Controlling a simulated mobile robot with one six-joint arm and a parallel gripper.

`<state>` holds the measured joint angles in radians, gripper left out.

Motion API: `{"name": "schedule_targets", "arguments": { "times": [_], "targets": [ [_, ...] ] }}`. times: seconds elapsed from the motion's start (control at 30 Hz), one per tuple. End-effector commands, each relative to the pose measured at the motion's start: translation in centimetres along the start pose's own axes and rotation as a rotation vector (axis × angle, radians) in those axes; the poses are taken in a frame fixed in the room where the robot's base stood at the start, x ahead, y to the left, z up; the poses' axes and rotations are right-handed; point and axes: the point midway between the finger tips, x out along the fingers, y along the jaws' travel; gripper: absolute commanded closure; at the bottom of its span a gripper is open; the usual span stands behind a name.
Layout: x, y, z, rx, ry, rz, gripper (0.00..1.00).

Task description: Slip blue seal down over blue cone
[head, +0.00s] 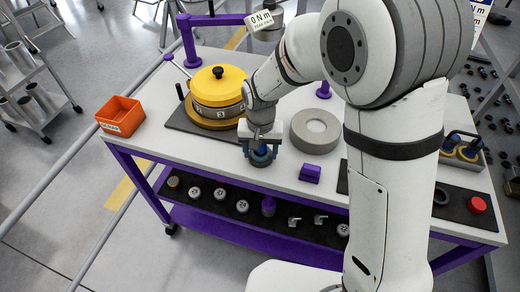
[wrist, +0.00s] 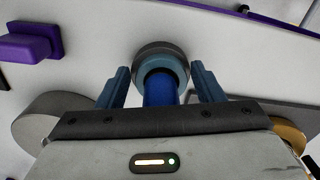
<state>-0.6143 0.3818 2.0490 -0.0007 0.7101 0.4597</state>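The blue cone (wrist: 160,90) stands between the two fingers of my gripper (wrist: 161,78) in the wrist view, its near end partly hidden by the gripper body. A pale blue ring, which looks like the blue seal (wrist: 146,68), lies around the cone low down, inside a grey round base or rim (wrist: 160,46). The fingers stand apart on either side of the cone, with nothing visibly clamped between them. In the head view my gripper (head: 261,150) points down over the blue parts at the table's front edge and hides much of them.
On the white table, a yellow-topped round housing (head: 217,85) stands to the left, a grey ring (head: 315,130) to the right and a purple block (head: 310,173) at front right. An orange bin (head: 120,115) sits at the left corner. A lower shelf (head: 215,205) holds several small parts.

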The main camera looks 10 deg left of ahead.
Motion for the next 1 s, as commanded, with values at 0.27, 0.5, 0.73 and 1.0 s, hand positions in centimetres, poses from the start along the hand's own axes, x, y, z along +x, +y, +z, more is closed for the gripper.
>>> {"name": "schedule_targets", "arguments": {
  "times": [0.27,0.5,0.73,1.0],
  "targets": [
    [0.0,0.0,0.0,0.0,0.0,0.0,0.3],
    [-1.9,-0.1,-0.1,-0.001,0.004,-0.002,0.3],
    [-5.8,-0.1,0.0,-0.001,0.003,-0.002,0.3],
    [-7.8,-0.1,0.0,-0.001,-0.001,0.0,0.3]
  ]
}}
